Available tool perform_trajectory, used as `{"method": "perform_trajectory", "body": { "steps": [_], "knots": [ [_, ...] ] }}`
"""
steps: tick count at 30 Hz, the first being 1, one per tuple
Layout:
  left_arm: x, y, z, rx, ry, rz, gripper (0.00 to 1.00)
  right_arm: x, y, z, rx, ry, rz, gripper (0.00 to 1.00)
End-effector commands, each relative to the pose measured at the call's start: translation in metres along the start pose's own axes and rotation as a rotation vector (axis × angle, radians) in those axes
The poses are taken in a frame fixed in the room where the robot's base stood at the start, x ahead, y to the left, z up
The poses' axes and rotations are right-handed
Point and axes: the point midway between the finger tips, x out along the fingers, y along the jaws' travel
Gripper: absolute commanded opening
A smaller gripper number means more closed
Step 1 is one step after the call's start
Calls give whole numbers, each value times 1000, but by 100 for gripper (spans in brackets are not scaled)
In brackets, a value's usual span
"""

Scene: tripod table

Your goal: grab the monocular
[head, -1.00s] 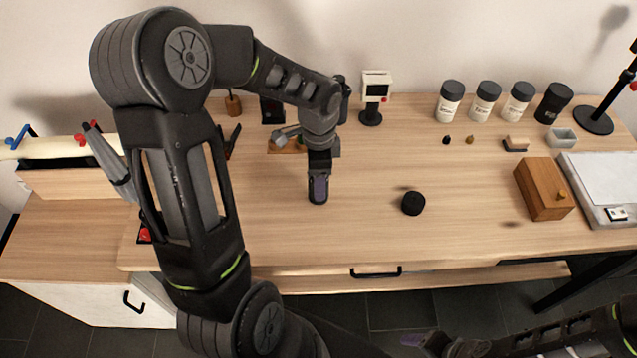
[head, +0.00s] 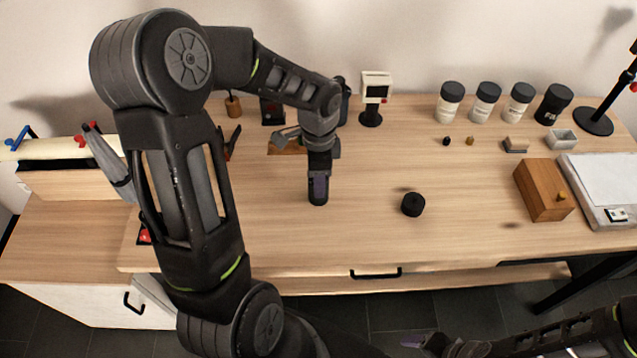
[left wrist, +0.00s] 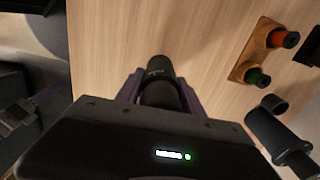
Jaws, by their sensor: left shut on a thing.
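The monocular is a black cylinder (left wrist: 159,72) that shows in the left wrist view between the two purple-padded fingers of my left gripper (left wrist: 160,92). The fingers are shut on its sides, and its far end points away from the wrist.
A short black cylinder (head: 413,204) stands right of my left gripper on the wooden table (head: 380,235). A wooden box (head: 543,189) and a tray (head: 610,185) are at the right. Several jars (head: 486,102) and a small white device (head: 377,88) stand behind. The front middle is clear.

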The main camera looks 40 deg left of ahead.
Motion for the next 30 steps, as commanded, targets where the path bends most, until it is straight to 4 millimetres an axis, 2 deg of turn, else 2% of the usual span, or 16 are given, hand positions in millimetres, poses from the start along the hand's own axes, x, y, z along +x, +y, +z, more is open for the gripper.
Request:
{"method": "perform_trajectory", "body": {
  "steps": [5, 8, 18, 22, 30],
  "knots": [
    [-3, -1, 0, 0, 1, -2, 0, 0, 0, 0, 0, 0, 0, 70],
    [-12, -1, -1, 0, 2, -3, 0, 1, 0, 0, 0, 0, 0, 70],
    [-73, -1, -1, 0, 3, -5, 0, 6, 2, -1, -1, 2, -2, 70],
    [-92, -1, 0, 0, 1, -3, 0, 7, 2, -1, -2, 2, -2, 70],
    [-101, 0, 0, 1, 1, 0, 0, 7, 2, -1, -2, 2, -3, 70]
  ]
}}
